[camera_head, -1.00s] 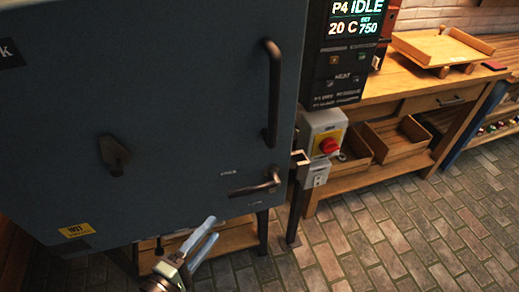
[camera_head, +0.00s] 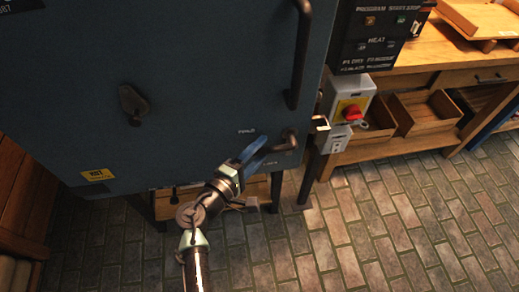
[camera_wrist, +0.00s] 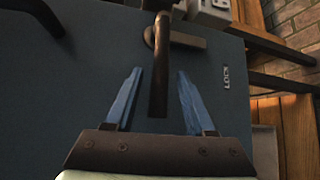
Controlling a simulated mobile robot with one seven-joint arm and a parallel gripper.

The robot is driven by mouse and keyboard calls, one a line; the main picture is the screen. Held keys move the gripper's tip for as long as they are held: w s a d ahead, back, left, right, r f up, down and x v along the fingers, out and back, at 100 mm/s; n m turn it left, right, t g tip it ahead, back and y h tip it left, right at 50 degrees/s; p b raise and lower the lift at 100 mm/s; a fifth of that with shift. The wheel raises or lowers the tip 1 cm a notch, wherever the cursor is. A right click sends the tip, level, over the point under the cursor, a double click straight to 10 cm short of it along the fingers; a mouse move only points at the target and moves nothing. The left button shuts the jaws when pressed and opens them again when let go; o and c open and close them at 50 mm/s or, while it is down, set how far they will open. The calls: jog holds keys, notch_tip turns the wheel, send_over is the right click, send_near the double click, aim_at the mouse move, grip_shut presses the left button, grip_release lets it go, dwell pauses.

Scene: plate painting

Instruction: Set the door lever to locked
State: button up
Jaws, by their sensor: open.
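The door lever (camera_wrist: 159,75) is a dark bar at the lower right of the blue-grey door (camera_head: 190,60). In the wrist view it runs between my two blue fingers, with a visible gap on each side. My gripper (camera_wrist: 159,85) is open around the lever and not closed on it. In the head view, my gripper (camera_head: 258,150) hides most of the lever, and its pivot end (camera_head: 290,138) shows at the right. The LOCK label (camera_wrist: 226,78) is on the door to the right of the fingers in the wrist view.
A long vertical handle (camera_head: 301,55) is above the lever. A grey box with a red knob (camera_head: 351,108) stands just right of the door. A workbench with wooden trays (camera_head: 425,112) is further right. The brick floor (camera_head: 400,215) is clear in front.

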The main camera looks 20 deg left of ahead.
jog(key=shift+w+d, duration=0.1)
jog(key=shift+w, duration=0.1)
grip_shut()
dwell(1.4)
